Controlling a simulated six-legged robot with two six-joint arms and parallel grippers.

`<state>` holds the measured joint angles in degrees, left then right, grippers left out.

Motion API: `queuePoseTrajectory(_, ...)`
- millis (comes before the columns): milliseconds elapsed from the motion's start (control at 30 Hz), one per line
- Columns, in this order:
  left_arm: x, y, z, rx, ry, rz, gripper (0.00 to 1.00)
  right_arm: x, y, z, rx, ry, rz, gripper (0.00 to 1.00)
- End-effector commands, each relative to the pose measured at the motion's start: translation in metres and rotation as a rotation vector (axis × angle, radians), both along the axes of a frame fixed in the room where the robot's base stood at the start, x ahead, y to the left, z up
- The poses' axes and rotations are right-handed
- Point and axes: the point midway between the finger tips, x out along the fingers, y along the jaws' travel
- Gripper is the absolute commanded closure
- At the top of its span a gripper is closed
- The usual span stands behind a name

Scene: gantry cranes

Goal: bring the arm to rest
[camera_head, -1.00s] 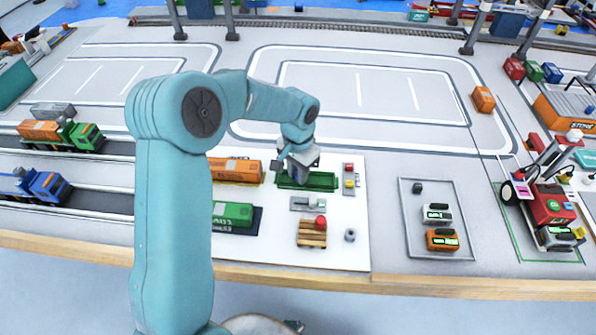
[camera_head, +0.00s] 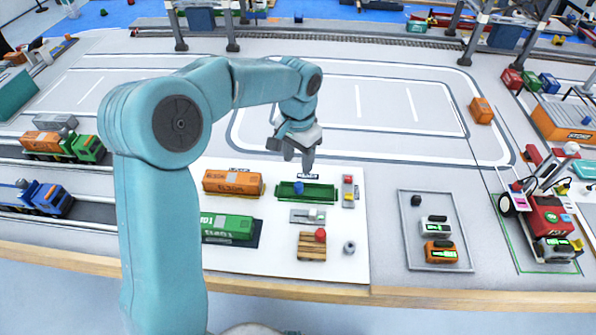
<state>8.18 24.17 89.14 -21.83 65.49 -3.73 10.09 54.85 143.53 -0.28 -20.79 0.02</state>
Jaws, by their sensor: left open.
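My left arm (camera_head: 166,210) is teal and rises from the bottom of the head view, then bends over to the right. My left gripper (camera_head: 297,163) hangs from it, pointing down, open and empty. It is above and behind the green tray (camera_head: 322,193) on the white board, apart from it. A small blue piece (camera_head: 298,187) shows at the tray. My right gripper does not show.
The white board (camera_head: 275,255) also holds an orange container (camera_head: 232,183), a green container (camera_head: 227,227) and a wooden pallet (camera_head: 311,248) with a red piece. Toy trucks (camera_head: 64,146) stand left. The marked yard (camera_head: 385,105) behind is mostly clear.

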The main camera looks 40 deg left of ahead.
Motion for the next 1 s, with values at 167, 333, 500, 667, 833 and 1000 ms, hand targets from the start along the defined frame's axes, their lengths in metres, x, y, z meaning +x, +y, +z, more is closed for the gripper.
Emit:
queuePoseTrajectory(167, 0.000, 0.000, 0.020, 0.001, -0.002, 0.000, 0.51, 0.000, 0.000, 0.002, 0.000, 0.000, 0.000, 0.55)
queuePoseTrajectory(333, 0.000, 0.000, 0.023, 0.001, -0.001, 0.000, 0.51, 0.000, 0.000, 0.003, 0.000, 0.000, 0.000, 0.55)
queuePoseTrajectory(500, 0.000, 0.000, 0.023, 0.001, -0.001, 0.000, 0.51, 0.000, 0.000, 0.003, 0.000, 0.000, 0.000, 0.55)
queuePoseTrajectory(667, 0.000, 0.000, 0.023, 0.001, -0.001, 0.000, 0.51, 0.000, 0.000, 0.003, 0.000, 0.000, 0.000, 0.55)
queuePoseTrajectory(833, 0.000, 0.000, 0.032, 0.001, -0.002, 0.000, 0.51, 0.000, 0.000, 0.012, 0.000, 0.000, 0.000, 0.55)
queuePoseTrajectory(1000, 0.000, 0.001, 0.068, 0.001, -0.002, 0.000, 0.51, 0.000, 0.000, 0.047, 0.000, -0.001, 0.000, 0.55)
